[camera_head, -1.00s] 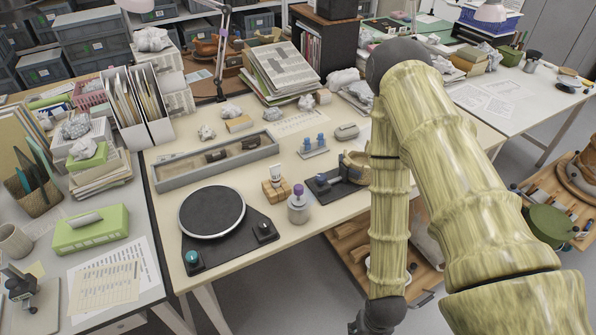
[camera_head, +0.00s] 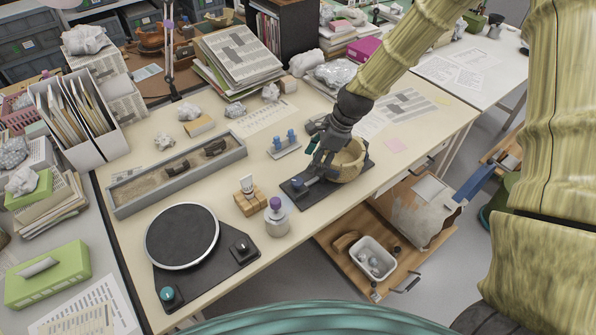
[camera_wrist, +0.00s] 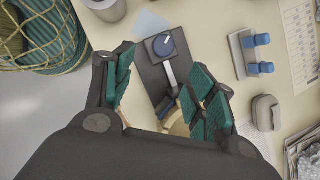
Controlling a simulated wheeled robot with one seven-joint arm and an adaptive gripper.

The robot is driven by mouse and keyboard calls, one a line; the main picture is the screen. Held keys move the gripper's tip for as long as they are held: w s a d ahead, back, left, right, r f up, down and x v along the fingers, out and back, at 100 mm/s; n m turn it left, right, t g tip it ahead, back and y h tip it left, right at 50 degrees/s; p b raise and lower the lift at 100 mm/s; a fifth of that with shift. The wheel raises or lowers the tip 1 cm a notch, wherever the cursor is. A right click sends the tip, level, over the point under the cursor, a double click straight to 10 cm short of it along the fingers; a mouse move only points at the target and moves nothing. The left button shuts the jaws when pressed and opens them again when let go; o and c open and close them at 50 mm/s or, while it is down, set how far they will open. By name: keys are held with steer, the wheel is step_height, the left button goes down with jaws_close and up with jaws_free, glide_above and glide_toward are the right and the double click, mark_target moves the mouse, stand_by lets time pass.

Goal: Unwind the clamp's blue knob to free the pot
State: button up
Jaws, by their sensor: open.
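The clamp is a dark flat base (camera_head: 292,190) on the table with a blue knob (camera_head: 298,187) at its near left end. In the wrist view the round blue knob (camera_wrist: 163,45) faces up with a pale line on it, and a metal rod runs from it toward the pot. The tan pot (camera_head: 349,162) sits at the clamp's other end, partly hidden by my gripper; only a bit of it shows in the wrist view (camera_wrist: 179,128). My gripper (camera_head: 316,160) is open above the clamp, its green-padded fingers spread either side of the rod, apart from the knob.
A blue-pegged stand (camera_head: 285,149) stands just behind the clamp. A purple-topped jar (camera_head: 276,216) and a wooden block (camera_head: 251,200) stand to the left, with a dark turntable (camera_head: 182,237) beyond. Below the table's front edge, an open drawer holds a white tub (camera_head: 374,258).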

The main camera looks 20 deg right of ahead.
mark_target(298, 181)
steer(key=shift+w+p+x, duration=0.15)
steer(key=shift+p+x, duration=0.5)
steer(key=shift+x, duration=1.95)
steer(key=shift+w+p+x, duration=0.15)
steer(key=shift+p+x, duration=0.5)
steer(key=shift+x, duration=1.95)
steer(key=shift+a+r, duration=0.1)
steer(key=shift+a, duration=0.1)
steer(key=c, duration=1)
